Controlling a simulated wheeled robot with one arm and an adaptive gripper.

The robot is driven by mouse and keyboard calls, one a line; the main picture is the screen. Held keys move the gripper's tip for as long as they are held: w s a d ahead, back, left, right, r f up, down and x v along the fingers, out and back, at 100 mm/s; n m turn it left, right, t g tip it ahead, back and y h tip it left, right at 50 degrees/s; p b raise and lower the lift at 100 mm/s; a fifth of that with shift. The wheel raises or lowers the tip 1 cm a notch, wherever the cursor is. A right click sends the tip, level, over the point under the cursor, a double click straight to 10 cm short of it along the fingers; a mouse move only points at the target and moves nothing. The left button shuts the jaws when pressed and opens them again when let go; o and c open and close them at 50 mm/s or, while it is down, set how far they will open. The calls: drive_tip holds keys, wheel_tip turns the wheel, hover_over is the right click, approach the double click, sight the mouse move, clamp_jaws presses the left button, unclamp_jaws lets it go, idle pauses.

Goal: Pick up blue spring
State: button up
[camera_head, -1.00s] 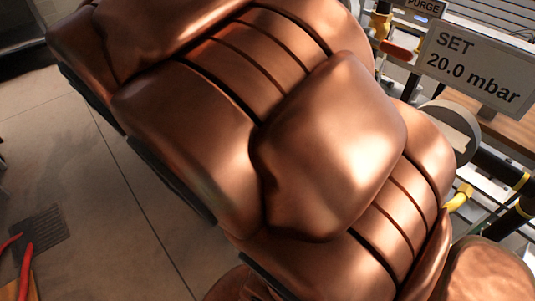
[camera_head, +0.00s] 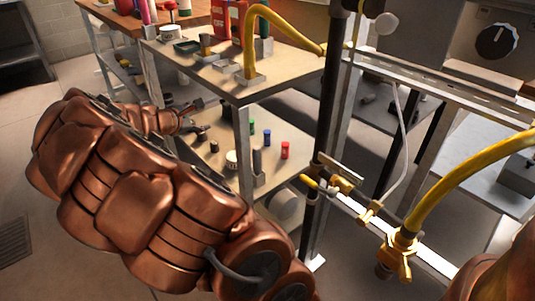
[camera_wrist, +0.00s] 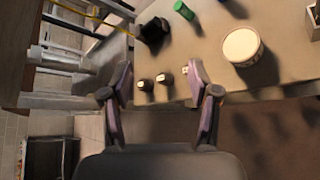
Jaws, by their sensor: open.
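A small blue upright cylinder (camera_head: 267,138), which looks like the blue spring, stands on the lower shelf of the bench in the head view, between a green one (camera_head: 251,127) and a red one (camera_head: 285,150). It cannot be made out in the wrist view. My gripper (camera_head: 192,116) is at the left edge of that shelf, apart from the blue piece and to its left. In the wrist view my gripper (camera_wrist: 158,84) is open, its fingers spread at the shelf edge with nothing held. A green cylinder (camera_wrist: 184,10) shows beyond it.
On the lower shelf (camera_head: 222,180), a white-topped jar (camera_wrist: 242,46), a black piece (camera_wrist: 153,31) and small fittings (camera_wrist: 165,78) stand near my gripper. The upper shelf (camera_head: 210,70) overhangs it. A black post (camera_head: 328,95) and yellow hose (camera_head: 460,175) stand at right.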

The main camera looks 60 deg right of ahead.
drive_tip(key=d+f+n+b, duration=0.3)
drive_tip(key=d+f+n, duration=0.1)
drive_tip(key=d+f, duration=0.4)
drive_tip(key=n+g, duration=0.2)
drive_tip(key=n, duration=0.2)
approach(265, 134)
drive_tip(key=shift+h, duration=0.3)
drive_tip(key=d+f, duration=0.1)
drive_tip(key=d, duration=0.1)
drive_tip(key=d+f, duration=0.1)
drive_tip(key=f, duration=0.1)
drive_tip(key=shift+w+d+b, duration=0.1)
drive_tip(key=shift+d+b, duration=0.25)
drive_tip(key=shift+d, duration=0.05)
drive_tip(key=shift+b+x, duration=1.9)
drive_tip(key=shift+x, duration=1.65)
drive_tip(key=shift+d, duration=0.25)
drive_tip(key=shift+r, duration=0.1)
clamp_jaws()
drive_tip(key=shift+r, duration=0.15)
